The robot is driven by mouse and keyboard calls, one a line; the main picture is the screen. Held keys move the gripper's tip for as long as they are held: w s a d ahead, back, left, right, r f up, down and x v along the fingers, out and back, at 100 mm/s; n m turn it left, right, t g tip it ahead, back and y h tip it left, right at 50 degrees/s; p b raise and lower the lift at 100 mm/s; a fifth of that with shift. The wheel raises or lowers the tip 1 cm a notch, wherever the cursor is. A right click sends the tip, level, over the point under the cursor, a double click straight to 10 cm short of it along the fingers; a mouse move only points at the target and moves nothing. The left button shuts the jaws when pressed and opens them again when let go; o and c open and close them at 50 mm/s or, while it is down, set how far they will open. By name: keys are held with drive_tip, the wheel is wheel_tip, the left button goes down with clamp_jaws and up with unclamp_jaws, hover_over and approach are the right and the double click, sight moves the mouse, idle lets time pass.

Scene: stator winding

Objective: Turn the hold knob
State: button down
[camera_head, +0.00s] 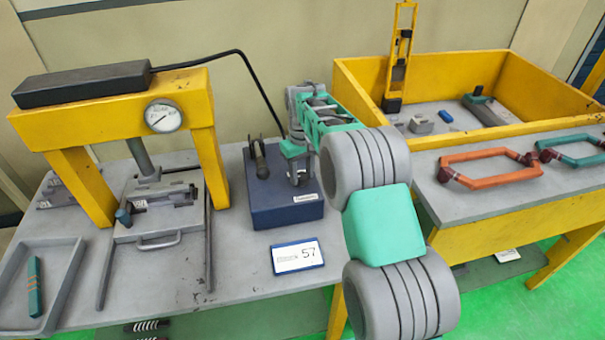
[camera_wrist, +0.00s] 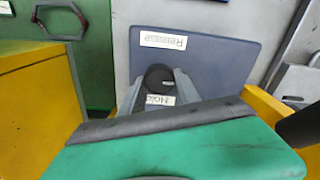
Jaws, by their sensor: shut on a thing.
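The blue control box (camera_head: 268,218) stands on the grey bench, right of the yellow press. It also fills the upper middle of the wrist view (camera_wrist: 220,65). The dark round hold knob (camera_wrist: 158,76) sits on its face, between a white label (camera_wrist: 163,41) that seems to read "Release" and a "HOLD" label (camera_wrist: 160,100). My gripper (camera_head: 298,178) reaches down onto the right part of the box. In the wrist view its grey fingers (camera_wrist: 157,82) are shut on the knob, one at each side. In the head view the gripper hides the knob.
A dark two-pronged part (camera_head: 259,158) stands on the box's left side. A card marked 57 (camera_head: 298,256) lies in front. The yellow press (camera_head: 62,165) is at left, a yellow-walled bin (camera_head: 480,70) at right. Orange (camera_head: 487,168) and teal (camera_head: 572,147) coils lie before the bin.

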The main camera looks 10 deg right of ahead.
sight(302, 176)
drive_tip(key=m, duration=0.4)
drive_tip(key=shift+m, duration=0.3)
drive_tip(key=m, duration=0.4)
drive_tip(key=shift+m, duration=0.3)
drive_tip(key=m, duration=0.9)
drive_tip(key=shift+m, duration=0.4)
drive_tip(key=c, duration=0.9)
unclamp_jaws()
wheel_tip(302, 176, up, 8)
drive_tip(key=shift+f+b, duration=0.1)
drive_tip(key=shift+b, duration=0.65)
